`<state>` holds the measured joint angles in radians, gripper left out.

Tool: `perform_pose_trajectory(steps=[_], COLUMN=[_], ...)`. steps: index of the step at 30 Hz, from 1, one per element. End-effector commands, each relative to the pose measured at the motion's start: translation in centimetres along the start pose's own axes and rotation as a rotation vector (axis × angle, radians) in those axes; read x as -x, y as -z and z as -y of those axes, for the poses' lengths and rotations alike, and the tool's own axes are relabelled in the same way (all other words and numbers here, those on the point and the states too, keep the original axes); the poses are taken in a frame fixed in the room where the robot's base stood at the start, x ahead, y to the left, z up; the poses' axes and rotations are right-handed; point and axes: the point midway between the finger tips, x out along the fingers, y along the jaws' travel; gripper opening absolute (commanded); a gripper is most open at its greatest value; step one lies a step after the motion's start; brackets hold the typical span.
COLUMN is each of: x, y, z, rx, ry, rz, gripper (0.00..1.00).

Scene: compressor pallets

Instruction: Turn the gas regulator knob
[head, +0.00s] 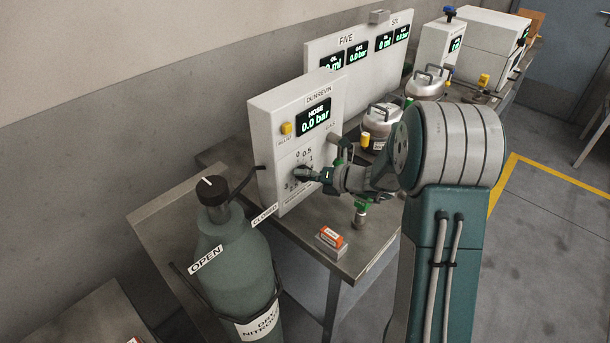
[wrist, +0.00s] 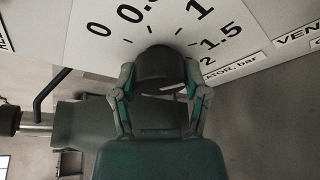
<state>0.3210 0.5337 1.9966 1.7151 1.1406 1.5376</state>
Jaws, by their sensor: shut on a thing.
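The gas regulator knob (wrist: 160,68) is a dark round knob with a white pointer mark, on the front of a white panel (head: 266,110). In the wrist view, scale marks 0, 1, 1.5 and 2 stand around it, and the white mark lies at the knob's lower right. My gripper (wrist: 160,85) is shut on the knob, one finger on each side. In the head view my gripper (head: 306,173) reaches the panel from the right and hides much of the knob. The panel display (head: 314,117) reads "HOSE 0.0 bar".
A green nitrogen cylinder (head: 235,255) with a black top knob (head: 213,190) stands at the left, with OPEN and CLOSED labels. A small orange-topped box (head: 331,239) and a green-collared fitting (head: 361,208) are on the metal bench (head: 285,222). Metal vessels (head: 382,125) stand behind my arm.

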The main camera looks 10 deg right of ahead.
Motion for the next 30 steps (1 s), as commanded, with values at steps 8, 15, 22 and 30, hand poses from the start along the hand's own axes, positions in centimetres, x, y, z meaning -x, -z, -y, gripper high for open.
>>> perform_pose_trajectory(steps=[8, 15, 22, 30], x=[0.0, 0.0, 2.2, 6.5], y=[-0.1, -0.1, -0.2, -0.2], z=[0.1, 0.0, 0.1, 0.3], rx=[0.000, 0.001, 0.001, 0.000], ry=[0.004, 0.003, 0.005, 0.005], rz=[0.004, 0.002, 0.006, 0.004], gripper=[0.93, 0.93, 0.93, 0.93])
